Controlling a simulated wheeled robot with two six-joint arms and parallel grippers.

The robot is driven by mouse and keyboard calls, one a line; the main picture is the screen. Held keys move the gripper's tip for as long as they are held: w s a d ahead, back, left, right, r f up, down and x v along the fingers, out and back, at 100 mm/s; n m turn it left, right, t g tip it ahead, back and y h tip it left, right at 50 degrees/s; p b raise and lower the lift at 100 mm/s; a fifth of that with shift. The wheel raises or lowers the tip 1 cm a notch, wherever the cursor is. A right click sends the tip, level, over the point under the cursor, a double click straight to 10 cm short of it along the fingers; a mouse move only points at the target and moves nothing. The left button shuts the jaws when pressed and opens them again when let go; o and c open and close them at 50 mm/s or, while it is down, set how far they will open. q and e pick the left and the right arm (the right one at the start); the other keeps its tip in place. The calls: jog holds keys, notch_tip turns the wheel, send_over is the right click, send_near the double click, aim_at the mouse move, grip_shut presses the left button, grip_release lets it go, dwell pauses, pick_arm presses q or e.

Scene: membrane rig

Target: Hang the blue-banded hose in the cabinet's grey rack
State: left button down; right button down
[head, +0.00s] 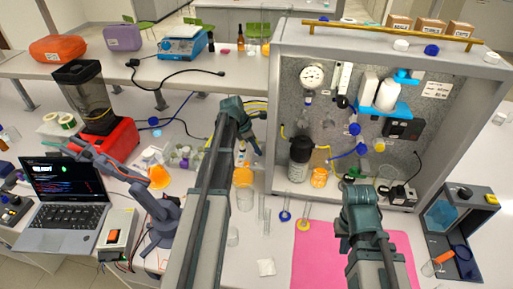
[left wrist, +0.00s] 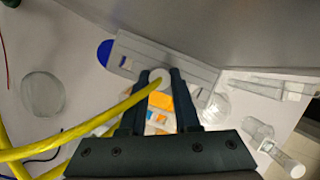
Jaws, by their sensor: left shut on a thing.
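My left gripper (head: 255,144) is left of the cabinet's open front. In the left wrist view the gripper (left wrist: 160,84) is shut on a yellow hose (left wrist: 70,133), near its pale round end (left wrist: 159,78). The hose loops off to the left; its yellow runs also show behind the wrist in the head view (head: 257,104). I see no blue band on the visible part. The grey cabinet (head: 276,108) stands open at right; I cannot make out the grey rack for certain. My right arm's wrist (head: 362,205) is over the pink mat; its jaws are not clear.
A dark bottle (head: 300,150) and an orange-topped jar (head: 319,177) stand at the cabinet's lower left. The pink mat (head: 315,255) is largely clear. A laptop (head: 65,190) sits far left.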

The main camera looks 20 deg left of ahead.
pick_arm(q)
jog(key=shift+f, duration=0.1)
jog(key=c, duration=0.6)
grip_release()
jog(key=shift+o, duration=0.2)
jog(key=p+v, duration=1.2)
jog(key=v, duration=0.2)
jog(key=shift+p, duration=0.35)
jog(key=shift+w, duration=0.1)
jog(key=shift+f, duration=0.1)
